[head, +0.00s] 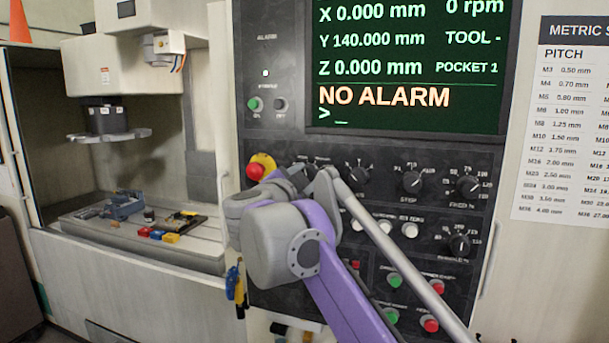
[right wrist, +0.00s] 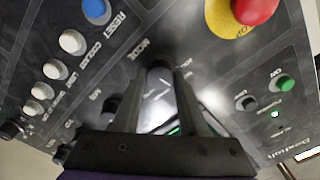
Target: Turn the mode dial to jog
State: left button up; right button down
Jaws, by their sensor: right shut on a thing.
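The mode dial (right wrist: 160,71) is a dark round knob beside the "MODE" lettering in the right wrist view. My right gripper (right wrist: 164,78) is shut on it, with one finger on each side. Part of the dial is hidden by the fingers, and I cannot read which mode it points to. In the head view my right gripper (head: 302,174) is at the panel's upper left, just right of the emergency stop, and my own arm hides most of the dial. My left gripper is not in view.
A red emergency stop on a yellow base (head: 257,166) sits close to the gripper. More dials, such as the step dial (head: 412,183), lie to the right. White buttons (head: 410,230) are below. The screen (head: 410,65) reads "NO ALARM". The machine chamber stands open at left.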

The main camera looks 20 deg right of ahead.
jog(key=n, duration=0.9)
jog(key=shift+n, duration=0.3)
dwell(0.5)
jog(key=shift+c, duration=2.2)
grip_release()
jog(key=shift+s+a, duration=0.1)
jog(key=b+v, duration=0.1)
jog(key=v, duration=0.9)
jog(key=shift+s+a, duration=0.2)
jog(key=shift+s, duration=0.05)
